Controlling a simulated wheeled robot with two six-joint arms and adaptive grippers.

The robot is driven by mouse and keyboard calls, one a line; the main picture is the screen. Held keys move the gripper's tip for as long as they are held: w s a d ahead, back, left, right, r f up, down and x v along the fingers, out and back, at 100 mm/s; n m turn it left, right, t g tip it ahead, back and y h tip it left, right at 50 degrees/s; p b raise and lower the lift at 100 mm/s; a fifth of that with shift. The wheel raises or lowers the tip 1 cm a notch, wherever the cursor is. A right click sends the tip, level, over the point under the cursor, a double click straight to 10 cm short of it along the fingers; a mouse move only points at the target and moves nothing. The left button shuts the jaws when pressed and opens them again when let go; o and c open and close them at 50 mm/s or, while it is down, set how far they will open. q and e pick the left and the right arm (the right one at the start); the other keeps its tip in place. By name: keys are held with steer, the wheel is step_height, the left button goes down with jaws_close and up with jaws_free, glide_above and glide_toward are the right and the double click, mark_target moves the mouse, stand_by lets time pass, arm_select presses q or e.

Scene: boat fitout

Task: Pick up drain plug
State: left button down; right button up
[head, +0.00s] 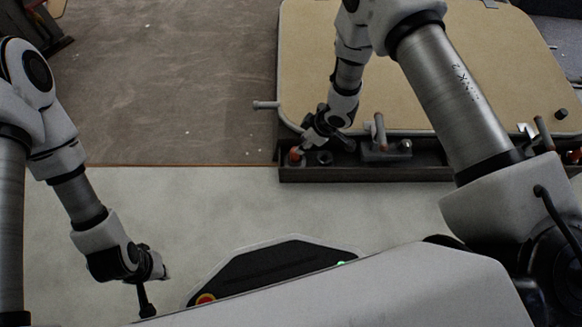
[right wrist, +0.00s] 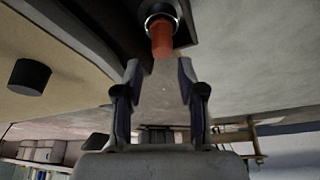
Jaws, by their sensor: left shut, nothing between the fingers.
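An orange-red plug-like piece, which looks like the drain plug (right wrist: 161,40), stands out of a round metal-rimmed fitting in the right wrist view. In the head view it seems to be the small orange-topped piece (head: 295,153) at the left end of a dark tray. My right gripper (right wrist: 159,68) is open, its two fingers apart and empty. The plug is just beyond the fingertips, roughly centred between them. In the head view my right gripper (head: 322,140) is low over the tray's left end, partly hiding it. My left gripper (head: 147,300) is shut and empty at lower left, far from the tray.
The dark tray (head: 310,174) runs along the front edge of a tan panel (head: 480,60). A dark ring (head: 324,157) lies right of the plug, then a grey-handled valve (head: 380,140). A dark knob (head: 561,113) stands at right. The pale floor (head: 230,200) in front is clear.

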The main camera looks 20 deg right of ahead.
mark_target(295, 156)
steer(key=b+x, duration=0.5)
steer(key=x, duration=0.3)
steer(key=shift+s, duration=0.2)
steer(key=shift+r, duration=0.15)
jaws_close()
